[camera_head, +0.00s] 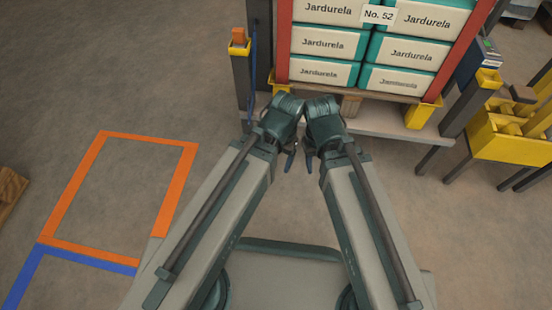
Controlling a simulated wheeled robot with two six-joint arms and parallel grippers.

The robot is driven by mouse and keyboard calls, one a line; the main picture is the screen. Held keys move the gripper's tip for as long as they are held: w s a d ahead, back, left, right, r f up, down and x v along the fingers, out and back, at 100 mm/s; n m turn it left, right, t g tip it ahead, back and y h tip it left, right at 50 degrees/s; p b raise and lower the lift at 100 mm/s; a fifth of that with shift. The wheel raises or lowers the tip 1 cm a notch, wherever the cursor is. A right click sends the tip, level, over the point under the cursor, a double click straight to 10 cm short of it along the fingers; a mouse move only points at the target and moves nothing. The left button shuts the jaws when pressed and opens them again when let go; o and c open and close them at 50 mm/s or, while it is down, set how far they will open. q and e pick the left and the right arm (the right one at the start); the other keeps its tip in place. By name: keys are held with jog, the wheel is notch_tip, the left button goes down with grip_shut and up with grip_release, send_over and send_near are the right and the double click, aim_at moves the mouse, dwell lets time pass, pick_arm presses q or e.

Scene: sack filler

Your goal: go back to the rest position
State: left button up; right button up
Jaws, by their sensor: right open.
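My two arms reach forward from the bottom of the head view, and their wrists come close together at the middle. My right gripper (309,158) hangs under its wrist, small and partly hidden; it is open with nothing seen in it. My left gripper (289,161) points down beside it, mostly hidden by its own wrist. Its jaws cannot be made out, and no object shows at it. Both grippers are apart from the stacked sacks (320,43) beyond them.
The sacks, marked Jardurela, stand between red posts (459,52) on a pallet (350,104) ahead. A yellow frame (511,143) stands at right. An orange floor outline (147,138) and a blue line (95,262) lie at left. The floor there is clear.

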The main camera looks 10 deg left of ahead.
notch_tip(320, 180, up, 40)
jog(key=p, duration=3.9)
jog(key=shift+f+p, duration=0.2)
jog(key=shift+p, duration=0.1)
